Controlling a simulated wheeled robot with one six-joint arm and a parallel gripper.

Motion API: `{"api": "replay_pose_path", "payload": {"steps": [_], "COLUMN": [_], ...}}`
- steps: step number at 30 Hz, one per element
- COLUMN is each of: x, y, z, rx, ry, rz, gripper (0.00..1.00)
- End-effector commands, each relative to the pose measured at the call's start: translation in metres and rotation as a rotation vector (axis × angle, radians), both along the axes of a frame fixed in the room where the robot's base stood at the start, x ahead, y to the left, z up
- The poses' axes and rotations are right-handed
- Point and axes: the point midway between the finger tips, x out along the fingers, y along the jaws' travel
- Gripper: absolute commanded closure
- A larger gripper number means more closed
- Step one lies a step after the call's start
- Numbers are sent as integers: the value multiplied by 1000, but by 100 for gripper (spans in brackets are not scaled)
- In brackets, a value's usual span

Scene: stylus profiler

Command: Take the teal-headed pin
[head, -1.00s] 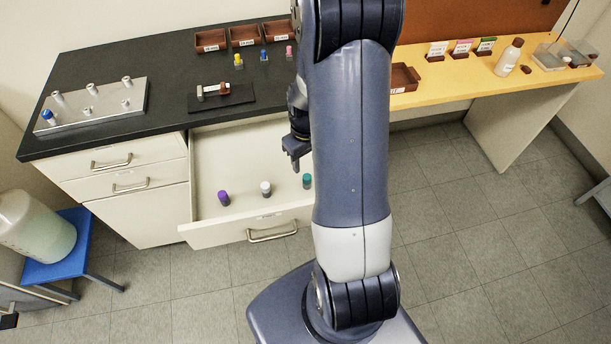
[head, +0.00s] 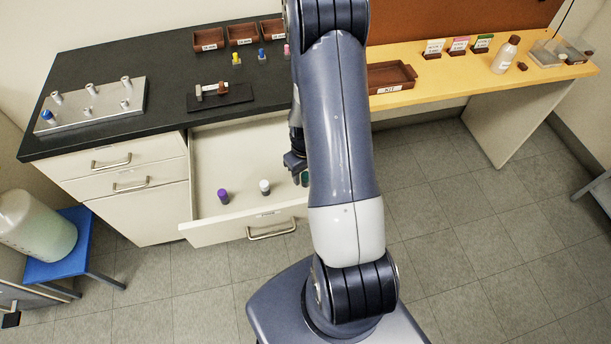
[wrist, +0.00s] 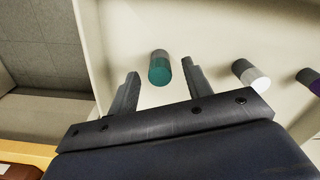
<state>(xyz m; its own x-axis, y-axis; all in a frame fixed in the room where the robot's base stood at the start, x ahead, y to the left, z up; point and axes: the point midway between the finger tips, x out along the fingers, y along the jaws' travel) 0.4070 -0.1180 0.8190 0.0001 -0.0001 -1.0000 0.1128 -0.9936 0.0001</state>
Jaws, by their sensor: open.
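The teal-headed pin (wrist: 160,71) stands in the open drawer, and in the wrist view it shows between and just beyond the two finger tips. My gripper (wrist: 160,78) is open, with one finger on each side of the pin's line and nothing held. In the head view the teal head (head: 304,179) is mostly hidden behind my arm and my gripper (head: 296,165) hangs close above it. I cannot tell how high the fingers are above the drawer floor.
A white-headed pin (head: 265,187) and a purple-headed pin (head: 223,196) stand in the same drawer (head: 225,155), left of the teal one. The drawer's front wall is close by. A black counter (head: 165,75) rises behind, with a yellow table (head: 440,82) at right.

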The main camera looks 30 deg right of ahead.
Motion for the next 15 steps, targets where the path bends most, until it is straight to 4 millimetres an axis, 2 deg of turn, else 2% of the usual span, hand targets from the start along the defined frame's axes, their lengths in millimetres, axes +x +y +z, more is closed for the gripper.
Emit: {"api": "replay_pose_path", "payload": {"steps": [3,15], "x": [0,0], "y": [0,0], "z": [0,0], "rx": [0,0], "ry": [0,0], "rz": [0,0], "gripper": [54,87]}}
